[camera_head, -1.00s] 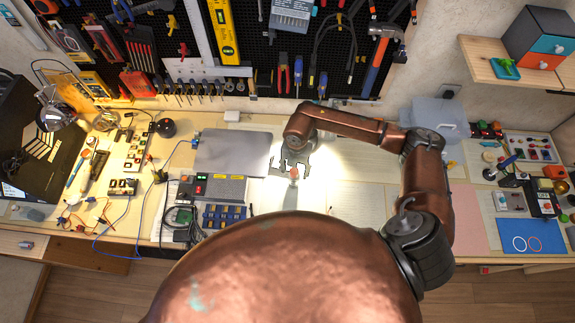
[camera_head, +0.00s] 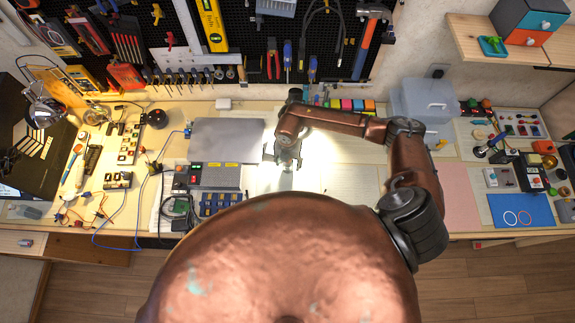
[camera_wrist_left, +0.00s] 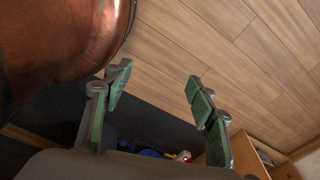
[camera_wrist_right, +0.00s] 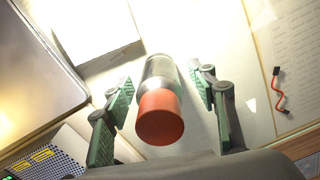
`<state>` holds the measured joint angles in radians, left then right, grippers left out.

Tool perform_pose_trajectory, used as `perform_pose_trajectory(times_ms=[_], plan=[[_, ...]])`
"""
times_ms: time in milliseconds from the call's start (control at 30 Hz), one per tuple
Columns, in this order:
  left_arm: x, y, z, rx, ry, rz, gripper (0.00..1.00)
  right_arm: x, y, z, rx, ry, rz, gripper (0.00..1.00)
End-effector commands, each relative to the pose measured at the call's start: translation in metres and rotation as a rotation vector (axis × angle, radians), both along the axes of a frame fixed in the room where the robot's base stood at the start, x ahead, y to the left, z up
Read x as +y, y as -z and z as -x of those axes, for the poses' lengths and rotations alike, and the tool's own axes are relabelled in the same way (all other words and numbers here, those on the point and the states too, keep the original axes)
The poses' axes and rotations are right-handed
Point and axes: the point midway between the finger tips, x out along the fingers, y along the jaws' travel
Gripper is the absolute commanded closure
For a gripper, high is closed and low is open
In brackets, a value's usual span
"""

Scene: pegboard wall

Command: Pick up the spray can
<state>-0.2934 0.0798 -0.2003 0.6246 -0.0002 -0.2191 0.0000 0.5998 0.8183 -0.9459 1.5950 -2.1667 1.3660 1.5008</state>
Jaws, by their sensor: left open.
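The spray can (camera_head: 286,181) is on the workbench and appears upright, mostly behind my right gripper in the head view. The right wrist view shows its orange-red cap (camera_wrist_right: 160,118) near the camera and its grey body beyond. My right gripper (camera_head: 286,158) is over the can. In the right wrist view its open fingers (camera_wrist_right: 163,86) stand on either side of the can, with narrow gaps showing. My left gripper (camera_wrist_left: 158,84) is open and empty in the left wrist view, with wooden floor beyond it. It is not visible in the head view.
A clear storage box (camera_head: 424,103) and a pink mat (camera_head: 457,192) are to the right. Tools hang on the pegboard behind. The bench just right of the can is fairly clear.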

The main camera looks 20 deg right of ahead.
Motion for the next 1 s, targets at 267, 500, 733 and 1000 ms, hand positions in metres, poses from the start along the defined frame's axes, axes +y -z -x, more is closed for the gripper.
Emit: perform_pose_trajectory(times_ms=[267, 500, 733, 1000], plan=[[0.0009, 0.0008, 0.0130, 0.017, -0.003, -0.001, 0.48, 0.0005, -0.0003, 0.0000, 0.001, 0.000, -0.001, 0.67], [0.0010, 0.0009, 0.0128, 0.016, -0.003, -0.002, 0.48, 0.0005, -0.0003, 0.0000, 0.001, 0.000, -0.001, 0.84], [0.0009, 0.0007, 0.0110, 0.014, -0.003, -0.001, 0.48, 0.0008, -0.0007, -0.0003, 0.000, 0.000, -0.001, 0.97], [0.0008, 0.0012, 0.0084, 0.011, -0.002, -0.001, 0.48, 0.0008, -0.0028, -0.0007, -0.001, 0.000, -0.002, 0.97]])
